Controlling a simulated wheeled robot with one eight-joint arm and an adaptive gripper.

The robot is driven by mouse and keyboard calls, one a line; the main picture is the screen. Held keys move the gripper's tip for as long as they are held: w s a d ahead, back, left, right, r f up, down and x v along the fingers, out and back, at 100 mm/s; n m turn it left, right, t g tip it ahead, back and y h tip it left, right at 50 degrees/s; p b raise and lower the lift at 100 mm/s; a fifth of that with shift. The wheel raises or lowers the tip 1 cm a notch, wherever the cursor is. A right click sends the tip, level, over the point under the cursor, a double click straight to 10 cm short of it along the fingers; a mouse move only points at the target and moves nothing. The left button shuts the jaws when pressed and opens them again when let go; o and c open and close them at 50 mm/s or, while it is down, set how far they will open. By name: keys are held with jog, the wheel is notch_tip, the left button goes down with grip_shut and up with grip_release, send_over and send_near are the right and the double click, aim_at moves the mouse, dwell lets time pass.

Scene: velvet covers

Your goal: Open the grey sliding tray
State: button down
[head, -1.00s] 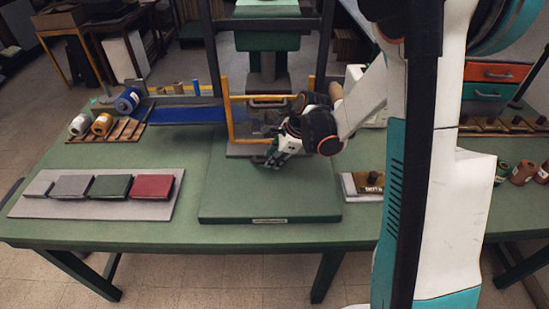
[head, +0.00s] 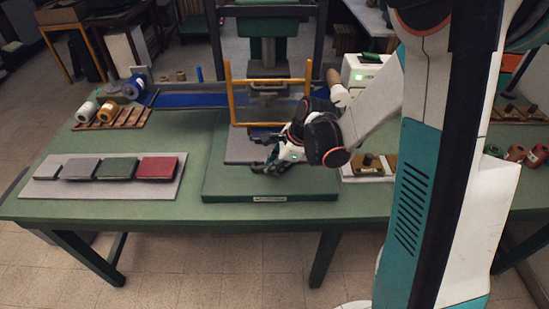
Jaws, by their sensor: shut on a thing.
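The grey sliding tray (head: 238,149) is a flat grey plate on the green base board (head: 225,184), showing in front of the yellow frame (head: 229,95). A dark bar-like piece lies across it near the gripper. My gripper (head: 266,167) is at the tray's front right edge, low over the board, with its fingers pointing left. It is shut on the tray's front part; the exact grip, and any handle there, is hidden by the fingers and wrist. My arm hides the tray's right side.
A grey board (head: 105,191) with grey, green and red pads lies at left. Thread spools (head: 86,111) stand on a wooden rack behind it. A pale plate with a brass block (head: 371,164) lies right of the base board. The table's front strip is clear.

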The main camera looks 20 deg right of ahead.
jog(key=shift+s+a, duration=0.3)
jog(key=shift+s, duration=0.65)
jog(key=shift+s+a, duration=0.3)
jog(key=shift+s, duration=0.65)
jog(key=shift+s+a, duration=0.3)
jog(key=shift+s, duration=0.65)
jog(key=c, duration=1.9)
grip_release()
jog(key=shift+r, duration=0.15)
jog(key=v, duration=1.1)
jog(key=shift+s+d+r, duration=0.2)
jog(key=shift+s+r, duration=0.05)
jog(key=shift+r, duration=0.05)
